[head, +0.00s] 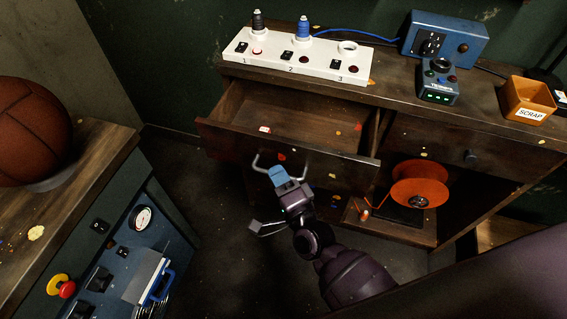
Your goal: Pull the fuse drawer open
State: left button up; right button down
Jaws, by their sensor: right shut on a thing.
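The fuse drawer (225,138) is a dark wooden drawer in the left part of the cabinet, under the white numbered panel. It stands pulled out, and its inside shows, with a small white and red item (264,129) on its floor. The gripper hides part of the handle. My left gripper is not in view.
On the cabinet top are a white panel (300,63) numbered 1 to 3, a blue box (445,38), a small meter (438,82) and an orange SCRAP bin (525,100). An orange reel (420,187) sits on the lower shelf. A workbench with a ball (32,130) stands left.

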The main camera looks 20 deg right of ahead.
jog(key=shift+s+a, duration=0.15)
jog(key=shift+s, duration=0.05)
jog(key=c, duration=1.2)
grip_release()
jog(key=shift+o, duration=0.2)
jog(key=v, duration=1)
jog(key=shift+s, duration=0.4)
